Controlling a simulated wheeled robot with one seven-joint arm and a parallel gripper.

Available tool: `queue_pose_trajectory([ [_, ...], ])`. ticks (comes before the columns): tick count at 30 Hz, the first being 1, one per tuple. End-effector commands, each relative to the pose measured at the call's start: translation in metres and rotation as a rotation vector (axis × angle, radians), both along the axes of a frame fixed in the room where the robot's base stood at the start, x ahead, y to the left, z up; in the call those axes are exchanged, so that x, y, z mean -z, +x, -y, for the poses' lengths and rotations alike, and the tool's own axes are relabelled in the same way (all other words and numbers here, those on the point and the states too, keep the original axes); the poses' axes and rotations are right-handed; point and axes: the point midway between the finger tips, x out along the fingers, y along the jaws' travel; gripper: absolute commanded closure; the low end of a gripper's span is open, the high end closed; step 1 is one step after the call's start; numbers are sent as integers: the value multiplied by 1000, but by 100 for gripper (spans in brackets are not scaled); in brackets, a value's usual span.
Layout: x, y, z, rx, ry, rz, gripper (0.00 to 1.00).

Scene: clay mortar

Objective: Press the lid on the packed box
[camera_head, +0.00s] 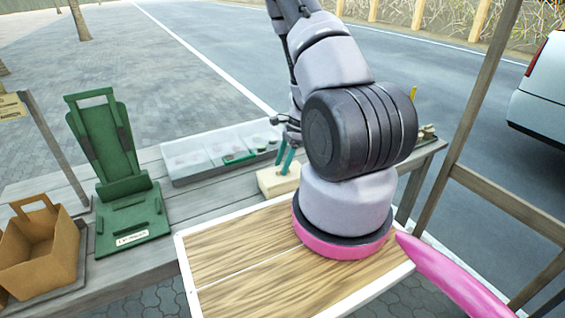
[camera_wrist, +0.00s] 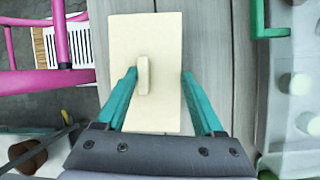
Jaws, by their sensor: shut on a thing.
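A cream rectangular lid (camera_wrist: 160,40) with a small raised knob (camera_wrist: 143,75) lies below my gripper in the wrist view. In the head view a low cream block (camera_head: 268,182), which looks like the box with its lid, stands on the grey plank table. My gripper (camera_wrist: 160,74) has teal fingers that reach down to the lid and are shut on it. One finger is beside the knob and the other is near the lid's right edge; the exact contact is unclear. The box's inside is hidden. My arm covers part of the head view there.
A green stand (camera_head: 130,222) and brown paper bag (camera_head: 38,250) are to the left. A wood-topped board (camera_head: 245,262) with white edges is in front. A pink bar (camera_head: 445,272) is at right.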

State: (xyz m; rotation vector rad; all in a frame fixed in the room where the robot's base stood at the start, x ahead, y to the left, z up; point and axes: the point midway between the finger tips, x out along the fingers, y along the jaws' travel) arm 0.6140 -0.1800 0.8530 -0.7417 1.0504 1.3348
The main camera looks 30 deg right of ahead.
Motion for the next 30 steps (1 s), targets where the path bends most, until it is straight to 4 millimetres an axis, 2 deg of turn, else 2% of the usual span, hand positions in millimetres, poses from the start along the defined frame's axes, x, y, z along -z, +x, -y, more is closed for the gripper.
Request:
queue_pose_trajectory([
  [28,3,0,0,0,0,0,82],
  [29,3,0,0,0,0,0,27],
  [30,3,0,0,0,0,0,11],
])
